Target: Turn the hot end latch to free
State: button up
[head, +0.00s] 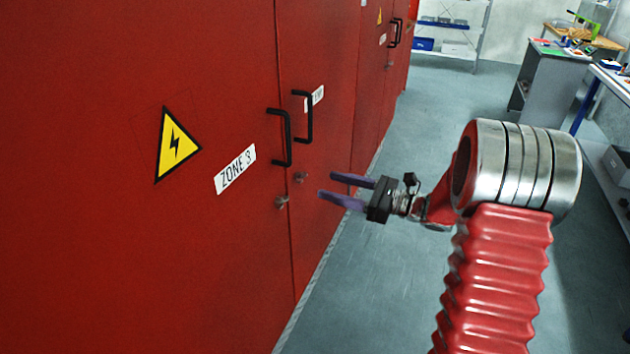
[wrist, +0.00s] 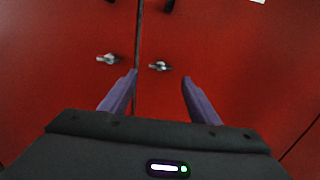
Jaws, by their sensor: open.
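Two small metal latches sit on the red cabinet doors, one on each side of the seam. The left latch (head: 282,202) is on the door marked ZONE 3, and the right latch (head: 300,177) is on the neighbouring door. In the wrist view the left latch (wrist: 108,59) and right latch (wrist: 160,66) both show. I cannot tell which is the hot end latch. My gripper (head: 328,187) is open and empty, with purple fingers pointing at the doors. In the wrist view my gripper (wrist: 160,78) has the right latch between its fingertips' lines, apparently not touching.
Black handles (head: 281,138) (head: 304,116) stick out above the latches. A yellow warning triangle (head: 177,144) and the ZONE 3 label (head: 236,170) are on the left door. Open grey floor (head: 400,290) runs alongside. Workbenches (head: 550,80) and a shelf (head: 450,45) stand farther back.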

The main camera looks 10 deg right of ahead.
aim_at(301, 177)
jog(key=x, duration=0.6)
jog(key=shift+w+a, duration=0.2)
jog(key=shift+a, duration=0.05)
